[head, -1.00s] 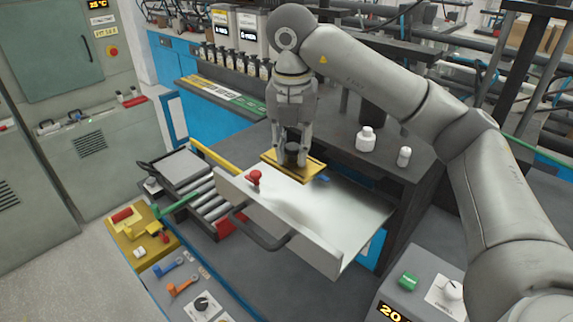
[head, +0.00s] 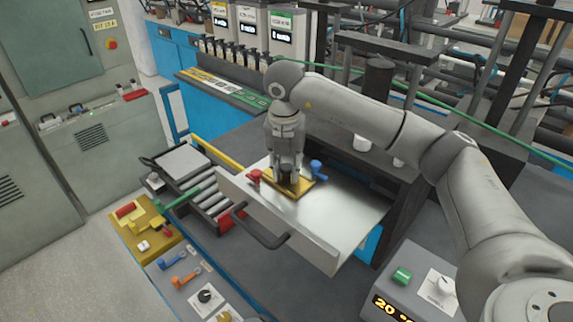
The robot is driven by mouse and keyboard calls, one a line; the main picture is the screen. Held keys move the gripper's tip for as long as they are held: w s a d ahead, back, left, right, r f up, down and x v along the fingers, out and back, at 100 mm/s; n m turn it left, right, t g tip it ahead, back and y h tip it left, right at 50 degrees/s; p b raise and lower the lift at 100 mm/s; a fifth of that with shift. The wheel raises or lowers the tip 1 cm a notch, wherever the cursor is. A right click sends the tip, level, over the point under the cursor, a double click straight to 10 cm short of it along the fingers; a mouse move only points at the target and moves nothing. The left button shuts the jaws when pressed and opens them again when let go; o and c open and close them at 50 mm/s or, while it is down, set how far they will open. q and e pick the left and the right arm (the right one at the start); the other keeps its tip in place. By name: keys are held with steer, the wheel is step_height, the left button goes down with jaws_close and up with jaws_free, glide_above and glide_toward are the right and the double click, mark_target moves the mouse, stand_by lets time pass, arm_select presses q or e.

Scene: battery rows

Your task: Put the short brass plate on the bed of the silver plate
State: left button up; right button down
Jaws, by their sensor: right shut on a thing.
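The short brass plate (head: 304,188) is a small flat gold rectangle in the head view. My right gripper (head: 289,184) comes down from above and is shut on the dark upright part in the plate's middle. The silver plate (head: 340,215) is a wide shiny pulled-out bed with a raised front wall and a dark handle (head: 262,232). The brass plate is over its far left part, low and about level, between a red knob (head: 254,177) and a blue knob (head: 317,168). I cannot tell whether it touches the bed. My left gripper is not in view.
A rack of grey rollers (head: 208,192) lies left of the silver plate. A white bottle (head: 361,143) stands on the dark top behind. A control box with a green button (head: 401,276) is at the lower right. The right part of the silver bed is clear.

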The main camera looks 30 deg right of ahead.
mark_target(286, 166)
steer(key=shift+f, duration=0.2)
steer(key=c, duration=1.2)
jaws_free()
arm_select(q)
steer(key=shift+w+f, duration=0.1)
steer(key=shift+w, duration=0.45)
arm_select(e)
steer(key=shift+r, duration=0.1)
steer(key=shift+r, duration=0.25)
steer(key=r+b, duration=0.1)
steer(key=r, duration=0.1)
steer(key=r+b, duration=0.1)
steer(key=r, duration=0.1)
steer(key=shift+s+a+r, duration=0.15)
steer(key=shift+a+r, duration=0.05)
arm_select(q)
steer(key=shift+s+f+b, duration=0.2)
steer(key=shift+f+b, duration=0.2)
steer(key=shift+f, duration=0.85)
arm_select(e)
steer(key=shift+s+a+r, duration=0.1)
steer(key=shift+s+r, duration=0.05)
steer(key=shift+r, duration=1.05)
steer(key=shift+s+a+r, duration=0.1)
steer(key=shift+r, duration=1.15)
steer(key=shift+s+a+r, duration=0.1)
steer(key=shift+s+r, duration=0.05)
steer(key=shift+r, duration=1.05)
